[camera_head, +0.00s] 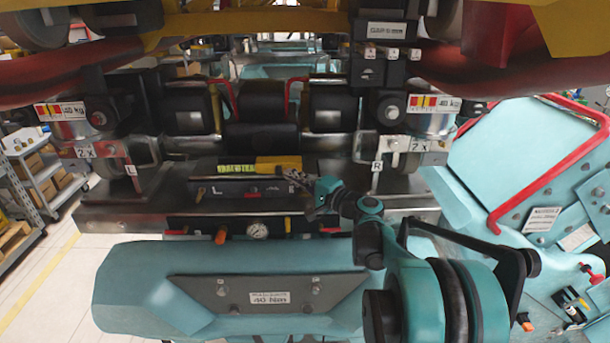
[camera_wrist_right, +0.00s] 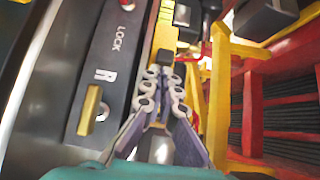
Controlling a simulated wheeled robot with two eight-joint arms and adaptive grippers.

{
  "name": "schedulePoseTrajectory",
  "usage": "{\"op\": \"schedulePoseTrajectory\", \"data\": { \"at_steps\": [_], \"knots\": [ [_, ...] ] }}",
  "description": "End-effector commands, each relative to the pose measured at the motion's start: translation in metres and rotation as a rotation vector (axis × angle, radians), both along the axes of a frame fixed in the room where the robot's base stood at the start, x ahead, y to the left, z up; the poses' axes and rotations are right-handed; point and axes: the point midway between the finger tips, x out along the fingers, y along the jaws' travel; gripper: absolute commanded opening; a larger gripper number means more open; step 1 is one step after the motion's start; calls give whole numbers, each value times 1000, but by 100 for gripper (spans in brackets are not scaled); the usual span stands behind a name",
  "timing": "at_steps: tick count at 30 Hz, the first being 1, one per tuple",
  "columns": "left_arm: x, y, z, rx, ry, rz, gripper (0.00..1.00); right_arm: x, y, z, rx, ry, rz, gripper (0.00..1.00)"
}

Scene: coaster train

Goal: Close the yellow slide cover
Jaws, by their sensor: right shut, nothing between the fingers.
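The yellow slide cover (camera_head: 272,163) is a narrow yellow strip on the dark control panel in the middle of the head view. A yellow-green striped part (camera_head: 236,169) shows at its left. In the right wrist view the yellow strip (camera_wrist_right: 166,32) lies just ahead of the fingertips. My right gripper (camera_head: 286,173) reaches in from the right, at the right end of the cover. In the wrist view its fingers (camera_wrist_right: 162,76) are shut and empty beside a small dark block (camera_wrist_right: 166,57). I cannot tell whether they touch the cover. My left gripper is not in view.
A panel marked LOCK and R (camera_wrist_right: 103,75) with a brass latch (camera_wrist_right: 89,110) runs left of the fingers. Red and yellow framing (camera_wrist_right: 222,90) stands close on the right. A gauge (camera_head: 257,231) and levers sit below the panel, above a teal car body (camera_head: 130,290).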

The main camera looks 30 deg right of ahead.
Motion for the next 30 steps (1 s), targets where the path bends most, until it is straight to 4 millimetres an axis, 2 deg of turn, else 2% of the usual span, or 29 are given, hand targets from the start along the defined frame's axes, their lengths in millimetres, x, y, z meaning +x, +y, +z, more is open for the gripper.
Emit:
{"op": "schedulePoseTrajectory", "data": {
  "at_steps": [11,14,17,24,30],
  "knots": [
    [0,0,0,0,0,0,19,2,2,0,0,0,-1,0],
    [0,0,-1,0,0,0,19,5,8,-1,0,0,1,0],
    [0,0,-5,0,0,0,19,16,26,-2,0,0,5,0],
    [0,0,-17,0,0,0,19,51,85,-2,0,0,6,0],
    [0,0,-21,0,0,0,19,67,110,-1,0,0,2,0]
  ]
}}
